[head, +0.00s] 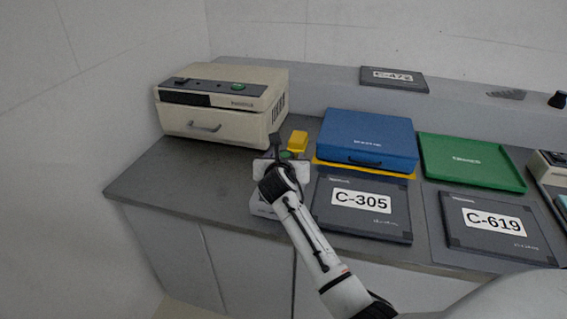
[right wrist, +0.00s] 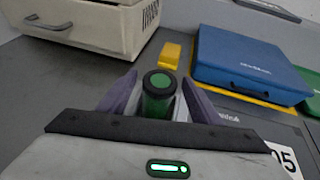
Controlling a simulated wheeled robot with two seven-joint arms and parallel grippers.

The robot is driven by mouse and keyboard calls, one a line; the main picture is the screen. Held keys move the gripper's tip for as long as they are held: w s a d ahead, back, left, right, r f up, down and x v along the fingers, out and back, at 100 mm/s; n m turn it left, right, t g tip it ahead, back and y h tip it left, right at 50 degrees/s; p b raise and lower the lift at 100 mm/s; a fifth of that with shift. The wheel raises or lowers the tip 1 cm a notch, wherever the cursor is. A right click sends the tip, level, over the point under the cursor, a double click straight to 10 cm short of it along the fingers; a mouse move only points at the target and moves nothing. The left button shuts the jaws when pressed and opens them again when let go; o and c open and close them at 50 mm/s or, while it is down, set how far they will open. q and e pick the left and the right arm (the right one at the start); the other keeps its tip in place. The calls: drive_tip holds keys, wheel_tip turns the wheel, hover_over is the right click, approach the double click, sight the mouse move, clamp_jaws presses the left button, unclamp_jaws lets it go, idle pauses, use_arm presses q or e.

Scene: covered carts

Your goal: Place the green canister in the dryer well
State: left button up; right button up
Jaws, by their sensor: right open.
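The green canister (right wrist: 159,97) has a dark cap with a green centre and stands upright between the two purple fingers of my right gripper (right wrist: 160,100) in the right wrist view. The fingers are open on either side of it; its lower part is hidden by the gripper body. In the head view, only a bit of green (head: 286,154) shows at my right gripper (head: 283,158). A beige machine (head: 205,122) with a front handle and a green button stands at the back left. No open well is visible in it. My left gripper is not in view.
A yellow block (head: 298,141) lies just behind the gripper. A blue case (head: 366,138) on a yellow mat, a green tray-like lid (head: 470,162) and dark panels marked C-305 (head: 362,226) and C-619 (head: 495,249) fill the right. The counter (head: 190,190) at left is clear.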

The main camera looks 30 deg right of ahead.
drive_tip(key=v, duration=1.1)
drive_tip(key=shift+p, duration=0.45)
